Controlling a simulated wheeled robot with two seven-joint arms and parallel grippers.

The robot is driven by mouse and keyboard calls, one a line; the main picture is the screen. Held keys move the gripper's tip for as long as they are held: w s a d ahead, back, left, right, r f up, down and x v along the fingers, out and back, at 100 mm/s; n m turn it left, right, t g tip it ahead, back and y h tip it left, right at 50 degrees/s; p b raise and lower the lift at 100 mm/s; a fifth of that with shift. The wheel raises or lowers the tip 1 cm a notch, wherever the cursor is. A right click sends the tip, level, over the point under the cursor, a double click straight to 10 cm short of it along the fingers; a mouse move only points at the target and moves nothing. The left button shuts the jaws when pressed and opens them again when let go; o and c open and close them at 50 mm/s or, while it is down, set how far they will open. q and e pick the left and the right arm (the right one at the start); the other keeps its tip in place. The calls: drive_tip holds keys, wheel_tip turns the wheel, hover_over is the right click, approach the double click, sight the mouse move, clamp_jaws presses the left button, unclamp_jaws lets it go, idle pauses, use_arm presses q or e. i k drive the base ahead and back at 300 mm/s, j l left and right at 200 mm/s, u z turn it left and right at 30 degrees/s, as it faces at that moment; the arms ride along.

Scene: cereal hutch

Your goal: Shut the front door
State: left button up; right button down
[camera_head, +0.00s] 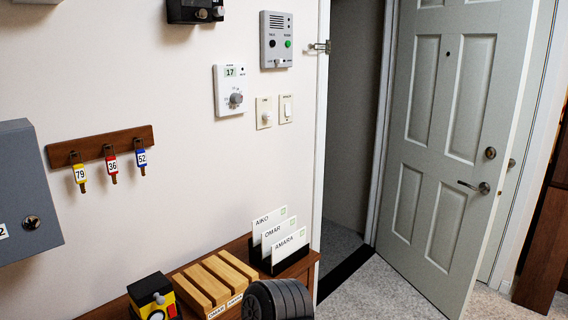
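The front door (440,130) is a pale grey-green panelled door at the right. It stands open, swung out into the room, with a wide gap between its left side and the white left jamb (321,130). The dark doorway (350,120) shows in that gap. A lever handle (475,187) and a round lock (490,153) sit near the door's free right edge. A small metal catch (319,47) is on the left jamb.
A wooden hutch top (243,250) at bottom centre carries a card holder (272,262), a slatted wooden block (215,283) and a yellow-black device (154,298). A grey box (25,190) hangs at left. Grey carpet (375,295) before the doorway is clear. A brown wooden piece (541,250) stands at right.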

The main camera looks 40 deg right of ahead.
sight(463, 67)
drive_tip(key=l+z, duration=0.1)
drive_tip(key=l, duration=2.85)
drive_tip(key=l+z, duration=0.15)
drive_tip(key=l, duration=3.9)
drive_tip(key=i+l, duration=0.1)
drive_tip(key=l, duration=0.65)
drive_tip(key=i+l, duration=0.15)
drive_tip(key=l, duration=0.25)
drive_tip(key=i+l, duration=0.1)
drive_tip(key=l, duration=0.25)
